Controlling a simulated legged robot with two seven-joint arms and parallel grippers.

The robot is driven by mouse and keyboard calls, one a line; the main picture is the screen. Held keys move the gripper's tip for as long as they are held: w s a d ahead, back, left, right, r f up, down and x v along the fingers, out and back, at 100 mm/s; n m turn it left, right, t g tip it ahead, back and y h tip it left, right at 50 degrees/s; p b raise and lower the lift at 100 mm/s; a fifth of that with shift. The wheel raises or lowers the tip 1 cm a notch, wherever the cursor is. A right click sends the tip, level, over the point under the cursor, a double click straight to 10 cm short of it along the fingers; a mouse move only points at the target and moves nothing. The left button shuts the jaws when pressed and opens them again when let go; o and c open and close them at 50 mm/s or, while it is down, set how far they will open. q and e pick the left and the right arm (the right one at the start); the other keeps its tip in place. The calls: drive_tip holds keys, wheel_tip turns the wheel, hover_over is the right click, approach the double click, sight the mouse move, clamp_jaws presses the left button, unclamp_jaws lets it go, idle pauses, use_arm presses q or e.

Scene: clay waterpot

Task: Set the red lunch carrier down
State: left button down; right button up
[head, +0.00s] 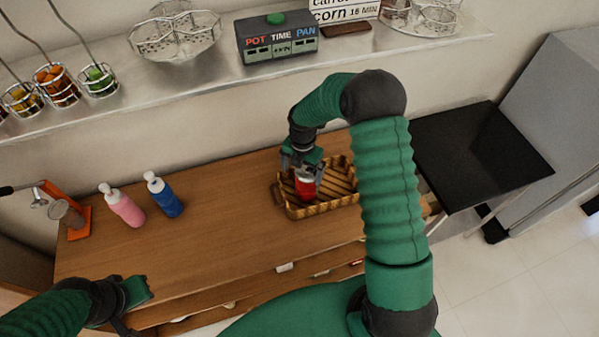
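The red lunch carrier (306,187) is a small red cylinder with a pale top. It appears upright, in or just above the woven basket (322,208) on the wooden table. My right gripper (303,169) points down right over it, with its fingers around the carrier's top. I cannot tell whether the fingers press on it or whether its base touches the basket floor. My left gripper (136,290) is low at the left, over the table's front edge, away from the carrier. Its fingers do not show clearly.
A pink bottle (124,207), a blue bottle (164,196) and an orange device (77,220) stand on the table's left side. The table middle is clear. A shelf above holds wire baskets and a timer box (277,41). A black table (480,155) stands at right.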

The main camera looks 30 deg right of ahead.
drive_tip(key=r, duration=0.1)
drive_tip(key=d+r+b, duration=0.1)
drive_tip(key=r, duration=0.1)
drive_tip(key=d+r, duration=0.1)
drive_tip(key=shift+r, duration=0.25)
drive_tip(key=shift+a+r, duration=0.25)
drive_tip(key=shift+r, duration=0.3)
drive_tip(key=shift+a+r, duration=0.25)
drive_tip(key=shift+r, duration=0.25)
use_arm(q)
drive_tip(key=shift+d+f, duration=0.35)
drive_tip(key=shift+f, duration=0.35)
use_arm(e)
drive_tip(key=s+a+r+m+t, duration=0.1)
drive_tip(key=s+a+m, duration=0.5)
drive_tip(key=m, duration=0.6)
drive_tip(key=s+a+r+m+t, duration=0.1)
drive_tip(key=s+a+r+m, duration=0.2)
drive_tip(key=s+m, duration=0.7)
drive_tip(key=a+m, duration=0.2)
drive_tip(key=shift+a+r+t, duration=0.25)
drive_tip(key=shift+a+t, duration=0.05)
drive_tip(key=shift+a, duration=0.1)
use_arm(q)
drive_tip(key=shift+s, duration=0.1)
drive_tip(key=shift+d, duration=0.3)
use_arm(e)
drive_tip(key=shift+d+f, duration=0.1)
drive_tip(key=shift+d, duration=0.15)
